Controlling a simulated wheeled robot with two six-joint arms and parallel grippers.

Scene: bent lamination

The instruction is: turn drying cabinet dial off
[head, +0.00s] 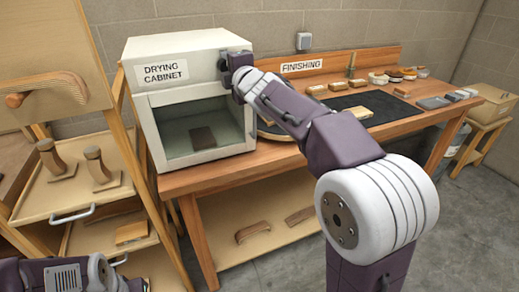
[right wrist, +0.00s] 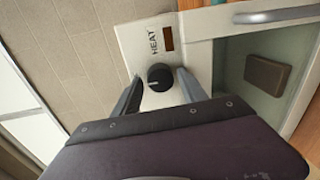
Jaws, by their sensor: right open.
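The white drying cabinet (head: 152,98) stands at the left end of the wooden bench, with a glass front and a dark block (head: 203,138) inside. My right gripper (head: 232,62) is at the cabinet's upper right front and hides the dial in the head view. In the right wrist view the black dial (right wrist: 160,77) sits below the word HEAT and a small dark red display (right wrist: 167,38). The open fingers of my right gripper (right wrist: 158,92) lie on either side of the dial, with gaps visible. My left arm shows only at the lower left; its gripper is not visible.
The cabinet's handle (right wrist: 275,14) runs beside the dial panel. The bench (head: 330,140) holds a dark mat (head: 385,108), wooden blocks and small containers to the right. A wooden rack (head: 65,200) with curved pieces stands at the left.

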